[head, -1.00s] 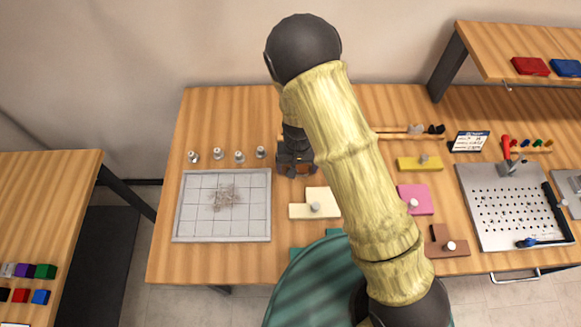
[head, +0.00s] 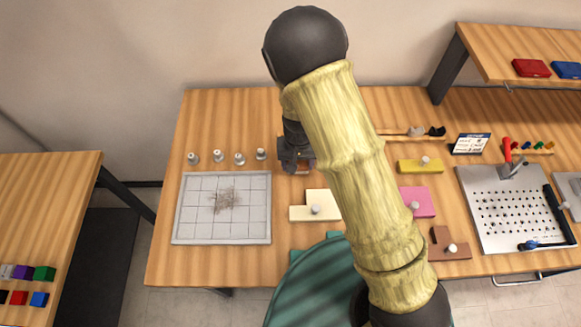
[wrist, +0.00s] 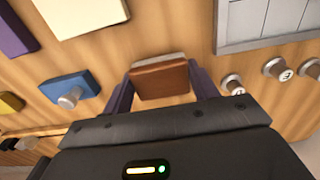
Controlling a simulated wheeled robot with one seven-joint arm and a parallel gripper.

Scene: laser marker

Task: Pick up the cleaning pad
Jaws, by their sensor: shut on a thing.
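The cleaning pad is a brown block with a pale layer along one side. It shows in the wrist view (wrist: 160,82) between the two dark purple fingers of my gripper (wrist: 161,80). The fingers are shut on its two ends. In the head view my gripper (head: 297,168) is low over the wooden table, right of the row of small pegs, and mostly hides the pad. I cannot tell whether the pad still touches the table.
A grey grid board (head: 190,225) with a smudge of dust lies to the left. Several small metal pegs (head: 218,156) stand behind it. A cream knobbed piece (head: 325,197) lies just in front of my gripper. A perforated plate (head: 480,180) lies at the right.

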